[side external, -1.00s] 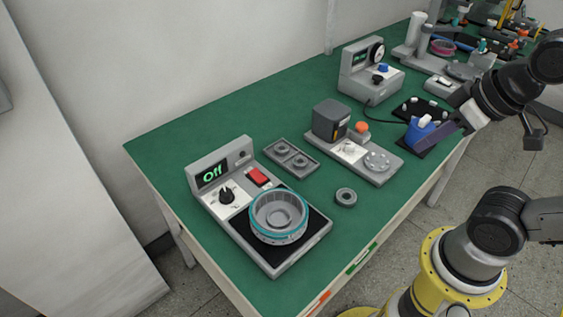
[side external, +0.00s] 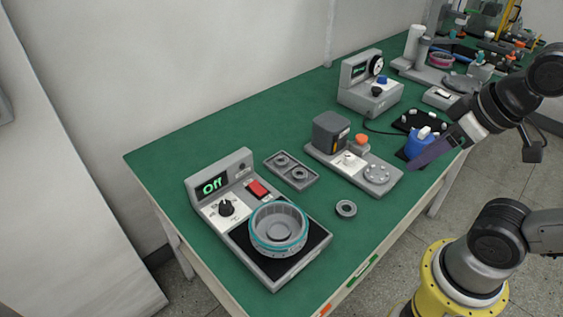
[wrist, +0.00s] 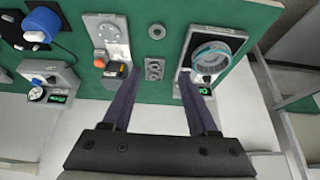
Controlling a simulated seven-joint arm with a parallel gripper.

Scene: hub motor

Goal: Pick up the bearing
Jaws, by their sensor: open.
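A small grey ring-shaped bearing (side external: 346,208) lies flat on the green table, near its front edge. It also shows in the wrist view (wrist: 156,31), at top centre. Two similar round parts sit in a small grey tray (side external: 291,171) behind and left of it; the tray shows in the wrist view (wrist: 154,70) between the fingers. My gripper (wrist: 157,78) is open and empty, its two dark purple fingers spread apart. In the side view my gripper (side external: 414,166) hangs above the right part of the table, right of the loose bearing.
A grey device (side external: 250,180) reading "Off" carries a teal-banded housing (side external: 279,229) at left. A grey fixture (side external: 377,175) with a dark block and orange knob stands mid-table. A blue part (side external: 419,141) stands near my fingers. Bare green table surrounds the bearing.

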